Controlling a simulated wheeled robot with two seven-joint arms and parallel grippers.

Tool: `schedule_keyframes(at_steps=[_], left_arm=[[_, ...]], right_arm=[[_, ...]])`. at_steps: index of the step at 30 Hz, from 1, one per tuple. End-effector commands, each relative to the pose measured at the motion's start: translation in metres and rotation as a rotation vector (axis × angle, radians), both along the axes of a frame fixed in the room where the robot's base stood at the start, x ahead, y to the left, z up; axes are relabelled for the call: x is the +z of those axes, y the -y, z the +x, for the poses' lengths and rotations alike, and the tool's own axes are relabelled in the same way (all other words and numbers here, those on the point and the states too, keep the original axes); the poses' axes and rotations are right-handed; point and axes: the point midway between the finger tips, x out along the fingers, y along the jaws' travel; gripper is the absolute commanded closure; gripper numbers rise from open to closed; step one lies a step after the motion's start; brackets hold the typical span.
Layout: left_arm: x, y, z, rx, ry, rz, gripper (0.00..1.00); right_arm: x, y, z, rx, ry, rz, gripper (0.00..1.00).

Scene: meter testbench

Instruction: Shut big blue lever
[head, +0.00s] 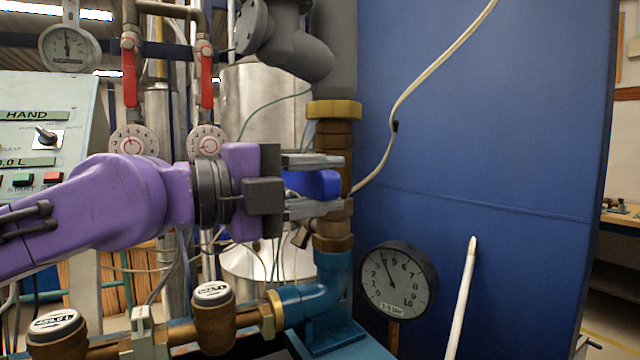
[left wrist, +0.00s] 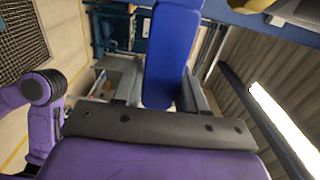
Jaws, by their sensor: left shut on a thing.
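The big blue lever (head: 318,184) is on the brown vertical pipe in the middle of the head view. My left gripper (head: 315,184) reaches in from the left, with one finger above the lever and one below it, shut on it. The lever's left end is hidden by the gripper. In the left wrist view the blue lever (left wrist: 171,55) runs up from between the fingers of my left gripper (left wrist: 165,103). My right gripper does not show.
A round gauge (head: 399,281) stands right of the pipe, before a blue panel (head: 500,130). Two red-handled valves (head: 206,75) hang behind my arm. A control panel (head: 35,150) is at the left. Brown water meters (head: 213,310) sit on the pipe below.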

Motion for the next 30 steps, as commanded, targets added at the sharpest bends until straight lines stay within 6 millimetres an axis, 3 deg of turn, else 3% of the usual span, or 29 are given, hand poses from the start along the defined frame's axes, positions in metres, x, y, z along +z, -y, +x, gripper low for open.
schedule_keyframes(at_steps=[9,10,11,21,30], left_arm=[[-0.005,0.001,0.000,-0.001,0.006,0.014,1.00],[-0.005,0.001,0.000,-0.001,0.004,0.015,0.49],[-0.005,0.001,0.000,-0.001,0.004,0.015,0.39],[-0.002,-0.004,-0.001,0.000,0.003,0.007,0.38],[-0.003,-0.064,-0.027,0.002,0.004,0.005,0.38]], right_arm=[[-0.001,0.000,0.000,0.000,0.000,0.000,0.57],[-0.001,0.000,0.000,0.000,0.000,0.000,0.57],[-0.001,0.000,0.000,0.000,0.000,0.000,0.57],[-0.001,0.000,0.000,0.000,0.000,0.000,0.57],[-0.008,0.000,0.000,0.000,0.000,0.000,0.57]])
